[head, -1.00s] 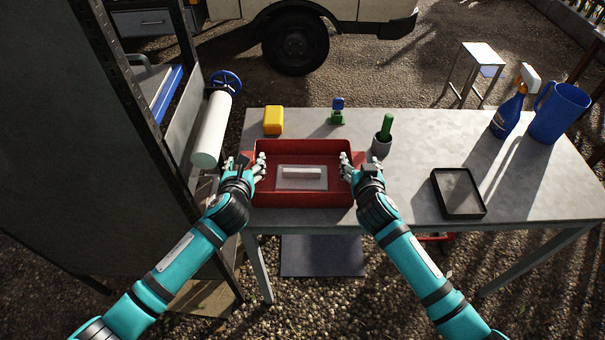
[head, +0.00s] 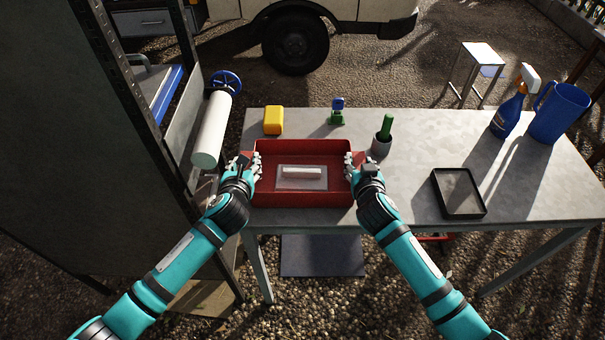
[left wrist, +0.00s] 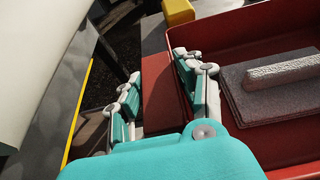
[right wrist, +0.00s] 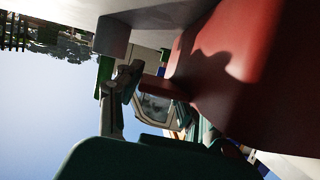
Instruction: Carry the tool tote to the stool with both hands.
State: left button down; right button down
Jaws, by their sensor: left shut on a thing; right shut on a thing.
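The red tool tote (head: 300,199) sits on the near left part of the grey table, with a grey trowel-like float (head: 301,174) lying inside it. My left gripper (head: 254,166) is shut on the tote's left wall; in the left wrist view its fingers (left wrist: 158,95) straddle the red wall (left wrist: 163,90). My right gripper (head: 350,168) is shut on the tote's right side; in the right wrist view the red wall (right wrist: 225,65) fills the upper right, and the grip itself is partly hidden. The stool (head: 482,56) stands on the gravel behind the table, at the upper right.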

pick_arm(q)
jog(key=shift+r, duration=0.2)
pick_arm(e)
jog(key=shift+r, duration=0.2)
